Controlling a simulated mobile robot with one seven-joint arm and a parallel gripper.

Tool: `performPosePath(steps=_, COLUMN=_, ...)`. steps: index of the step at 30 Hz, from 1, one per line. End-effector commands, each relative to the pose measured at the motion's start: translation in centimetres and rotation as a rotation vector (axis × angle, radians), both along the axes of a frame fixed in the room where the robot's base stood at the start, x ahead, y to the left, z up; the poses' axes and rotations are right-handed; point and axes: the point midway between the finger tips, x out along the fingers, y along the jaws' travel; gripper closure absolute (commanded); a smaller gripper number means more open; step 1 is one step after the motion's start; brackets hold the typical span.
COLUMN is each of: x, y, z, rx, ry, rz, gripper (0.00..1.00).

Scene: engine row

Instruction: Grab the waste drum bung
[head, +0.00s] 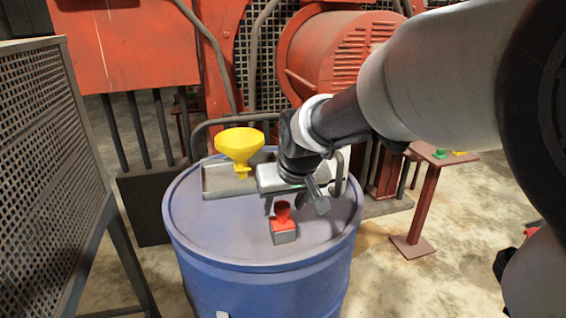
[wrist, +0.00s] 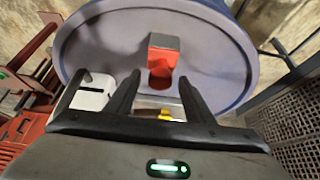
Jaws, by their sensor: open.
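The bung appears to be the red piece (head: 283,221) with a round end, on a small grey block on top of the blue drum (head: 200,225). In the wrist view the red piece (wrist: 163,57) lies ahead of my fingers, its round end nearest them. My gripper (head: 285,205) is open just above and behind it in the head view. In the wrist view my gripper (wrist: 155,84) has its two fingers spread, one on each side of the round end. Nothing is held between them. I cannot tell whether the fingers touch it.
A yellow funnel (head: 240,146) stands in a grey tray (head: 215,183) at the drum's back left. A white container (wrist: 93,92) sits left of my fingers in the wrist view. A perforated metal cage (head: 45,160) stands left of the drum. Red machinery (head: 335,50) is behind.

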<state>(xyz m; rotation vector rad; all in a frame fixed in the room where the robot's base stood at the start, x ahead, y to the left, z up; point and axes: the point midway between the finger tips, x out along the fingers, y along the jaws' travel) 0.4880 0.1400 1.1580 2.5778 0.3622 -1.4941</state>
Motion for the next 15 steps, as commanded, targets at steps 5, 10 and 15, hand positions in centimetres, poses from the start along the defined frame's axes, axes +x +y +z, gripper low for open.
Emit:
performPosePath(steps=5, x=1.0, y=0.4, z=-1.8, rx=0.0, ry=0.002, rz=0.0, gripper=0.51)
performPosePath(steps=10, x=1.1, y=0.4, z=-2.0, rx=0.001, ry=-0.001, rz=0.001, gripper=0.51)
performPosePath(steps=15, x=1.1, y=0.4, z=-2.0, rx=0.001, ry=-0.001, rz=0.001, gripper=0.63)
